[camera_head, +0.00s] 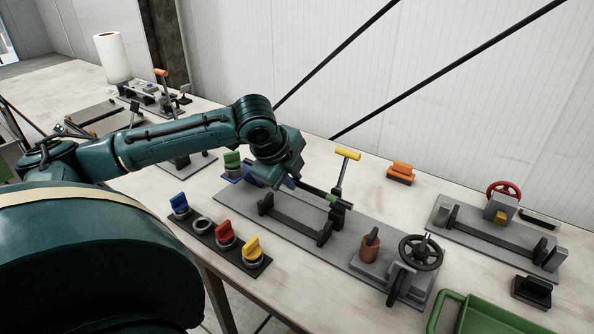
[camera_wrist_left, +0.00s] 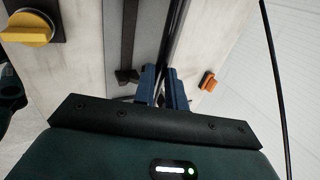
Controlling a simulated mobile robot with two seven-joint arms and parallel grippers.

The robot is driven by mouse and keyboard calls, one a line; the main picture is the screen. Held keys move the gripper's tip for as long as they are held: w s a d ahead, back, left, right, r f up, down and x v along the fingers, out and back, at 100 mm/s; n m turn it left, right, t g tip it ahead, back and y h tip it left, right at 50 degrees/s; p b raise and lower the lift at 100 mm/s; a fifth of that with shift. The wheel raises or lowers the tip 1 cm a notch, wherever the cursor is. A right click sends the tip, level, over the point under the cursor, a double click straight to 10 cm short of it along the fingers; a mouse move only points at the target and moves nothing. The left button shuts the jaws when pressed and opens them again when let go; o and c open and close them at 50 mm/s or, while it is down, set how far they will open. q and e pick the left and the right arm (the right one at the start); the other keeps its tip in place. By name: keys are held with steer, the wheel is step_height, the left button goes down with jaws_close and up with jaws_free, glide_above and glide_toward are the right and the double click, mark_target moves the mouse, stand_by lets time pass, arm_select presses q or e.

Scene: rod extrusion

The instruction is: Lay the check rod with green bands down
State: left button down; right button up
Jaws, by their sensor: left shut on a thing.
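My left gripper (camera_head: 291,182) is shut on the dark check rod (camera_head: 314,192), whose green band (camera_head: 340,202) shows near its right end. The rod slants down to the right above a long grey plate (camera_head: 345,250) with two dark upright supports (camera_head: 265,203); it looks raised, and I cannot tell how high. In the left wrist view the blue fingers (camera_wrist_left: 163,82) close around the dark rod (camera_wrist_left: 174,38), which runs up out of the picture. The rod's other end is hidden by the gripper. My right gripper is not in view.
A T-handle with yellow grip (camera_head: 347,155) stands close behind the rod. Coloured knobs (camera_head: 225,233) sit in front. An orange block (camera_head: 401,170) and green tray (camera_head: 490,318) lie right.

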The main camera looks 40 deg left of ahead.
arm_select(q)
steer(key=shift+s, duration=0.2)
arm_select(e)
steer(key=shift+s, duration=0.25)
arm_select(q)
steer(key=shift+w+d+f+b, duration=0.1)
steer(key=shift+f+b, duration=0.95)
steer(key=shift+f, duration=3.2)
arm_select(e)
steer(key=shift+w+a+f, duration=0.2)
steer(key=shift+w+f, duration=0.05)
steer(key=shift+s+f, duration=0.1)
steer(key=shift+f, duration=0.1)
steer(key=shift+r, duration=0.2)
arm_select(q)
steer(key=shift+r+p, duration=0.1)
steer(key=shift+p, duration=0.35)
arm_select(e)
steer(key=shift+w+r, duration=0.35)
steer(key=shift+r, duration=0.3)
